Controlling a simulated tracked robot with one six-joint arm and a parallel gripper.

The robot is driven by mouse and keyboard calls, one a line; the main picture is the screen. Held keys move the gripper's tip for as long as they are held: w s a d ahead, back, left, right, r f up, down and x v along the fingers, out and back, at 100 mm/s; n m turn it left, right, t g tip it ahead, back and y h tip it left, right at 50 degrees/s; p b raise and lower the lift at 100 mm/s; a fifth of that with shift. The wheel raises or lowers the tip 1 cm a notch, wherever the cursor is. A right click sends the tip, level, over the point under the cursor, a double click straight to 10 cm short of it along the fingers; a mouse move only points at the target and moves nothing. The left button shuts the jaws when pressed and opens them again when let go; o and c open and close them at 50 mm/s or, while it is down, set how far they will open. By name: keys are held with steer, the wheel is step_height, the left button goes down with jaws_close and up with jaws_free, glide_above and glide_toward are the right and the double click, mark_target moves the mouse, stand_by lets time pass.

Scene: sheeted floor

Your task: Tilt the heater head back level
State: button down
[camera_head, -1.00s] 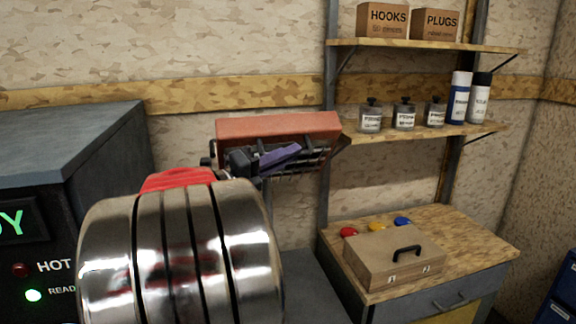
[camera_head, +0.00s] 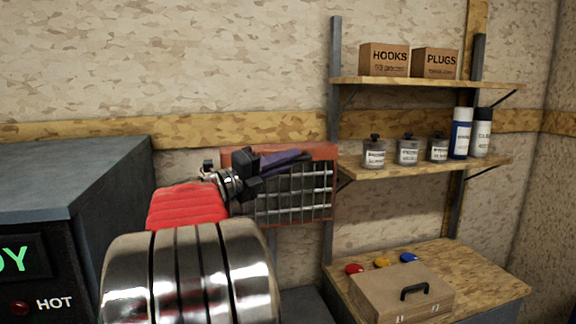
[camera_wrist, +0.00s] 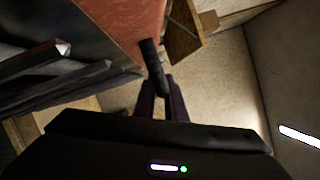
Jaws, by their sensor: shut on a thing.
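The heater head (camera_head: 325,195) is a red-orange box with a wire grille, by the wall in the middle of the head view. Its grille now faces mostly toward the head camera. In the wrist view its red casing (camera_wrist: 128,22) fills the upper middle. A short dark handle (camera_wrist: 151,58) stands out beside the casing. My gripper (camera_wrist: 162,96), with purple fingers, is shut on this handle. In the head view my gripper (camera_head: 288,160) lies across the upper part of the grille and hides part of it.
A dark grey cabinet (camera_head: 70,180) with lit lettering stands at the left. To the right are wall shelves (camera_head: 430,84) with boxes, jars and spray cans.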

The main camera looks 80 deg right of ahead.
steer(key=shift+r, duration=0.1)
steer(key=c, duration=1.8)
jaws_free()
steer(key=v, duration=0.7)
steer(key=shift+w+a, duration=0.15)
steer(key=shift+w, duration=0.05)
